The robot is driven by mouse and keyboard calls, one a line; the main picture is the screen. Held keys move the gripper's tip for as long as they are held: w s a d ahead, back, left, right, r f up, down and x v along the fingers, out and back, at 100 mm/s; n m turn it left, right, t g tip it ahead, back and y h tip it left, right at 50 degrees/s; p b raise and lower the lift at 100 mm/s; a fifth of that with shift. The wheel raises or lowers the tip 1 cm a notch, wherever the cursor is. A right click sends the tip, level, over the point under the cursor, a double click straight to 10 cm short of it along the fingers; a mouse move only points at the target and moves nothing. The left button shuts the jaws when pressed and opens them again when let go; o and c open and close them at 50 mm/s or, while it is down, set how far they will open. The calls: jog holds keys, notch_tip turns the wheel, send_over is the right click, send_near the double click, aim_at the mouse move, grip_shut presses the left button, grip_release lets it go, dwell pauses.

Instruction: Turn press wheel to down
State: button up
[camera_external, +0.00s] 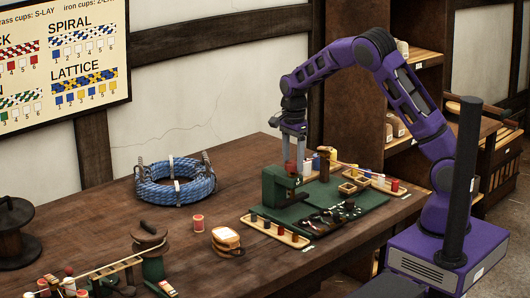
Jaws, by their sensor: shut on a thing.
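A green press (276,189) stands on a green mat (371,198) on the wooden table. My gripper (294,163) points straight down over the top of the press, with its fingers at the upper right part of it. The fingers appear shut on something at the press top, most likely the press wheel. The wheel itself is hidden behind the fingers and too small to make out, so I cannot tell how it is turned.
A coil of blue rope (172,192) lies to the left. A wooden tray of spools (273,231) is in front of the press. Bare table lies between rope and press.

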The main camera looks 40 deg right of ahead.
aim_at(293, 163)
jog(key=shift+m, duration=0.5)
jog(key=o, duration=1.4)
jog(key=shift+c, duration=0.2)
notch_tip(293, 163, up, 18)
jog(key=shift+f, duration=0.25)
